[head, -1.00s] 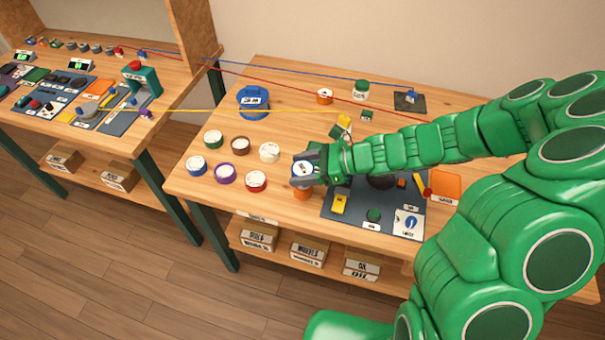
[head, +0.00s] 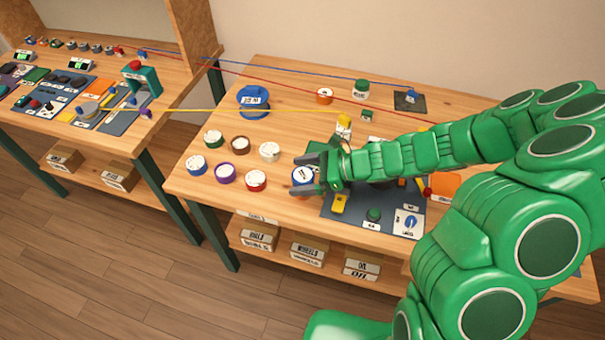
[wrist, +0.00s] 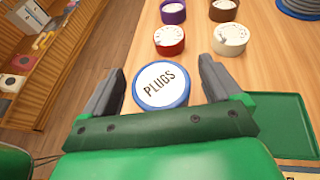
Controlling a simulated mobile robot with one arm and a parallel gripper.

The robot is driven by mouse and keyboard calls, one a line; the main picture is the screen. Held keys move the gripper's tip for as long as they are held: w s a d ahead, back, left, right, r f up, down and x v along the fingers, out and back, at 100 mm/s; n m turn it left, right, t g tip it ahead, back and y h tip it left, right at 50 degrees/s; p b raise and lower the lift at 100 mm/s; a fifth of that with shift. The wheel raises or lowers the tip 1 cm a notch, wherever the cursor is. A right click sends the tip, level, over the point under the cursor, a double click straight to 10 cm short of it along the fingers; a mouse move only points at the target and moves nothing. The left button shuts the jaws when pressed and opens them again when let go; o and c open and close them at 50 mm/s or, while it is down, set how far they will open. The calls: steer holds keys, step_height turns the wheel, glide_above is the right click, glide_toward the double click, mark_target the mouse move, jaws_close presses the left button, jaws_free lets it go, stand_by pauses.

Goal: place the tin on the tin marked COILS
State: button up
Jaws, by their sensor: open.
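A blue-rimmed tin with a white top (head: 303,176) stands near the front of the workbench; its top reads PLUGS in the wrist view (wrist: 162,85). A little orange shows just below it in the head view, where an orange tin stood under it earlier; that lower tin is mostly hidden. No COILS marking is legible. My gripper (head: 295,175) is open, with one finger on each side of the PLUGS tin; the fingers look apart from it in the wrist view (wrist: 162,68).
Several tins stand to the left, among them a red one (head: 256,180), a cream one (head: 269,151) and a purple one (head: 225,173). A dark mat (head: 333,212) with small parts lies right of the gripper. A blue coil (head: 253,101) is farther back. Bare wood lies behind the tins.

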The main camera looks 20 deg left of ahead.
steer(key=shift+r, duration=0.15)
steer(key=v, duration=1.2)
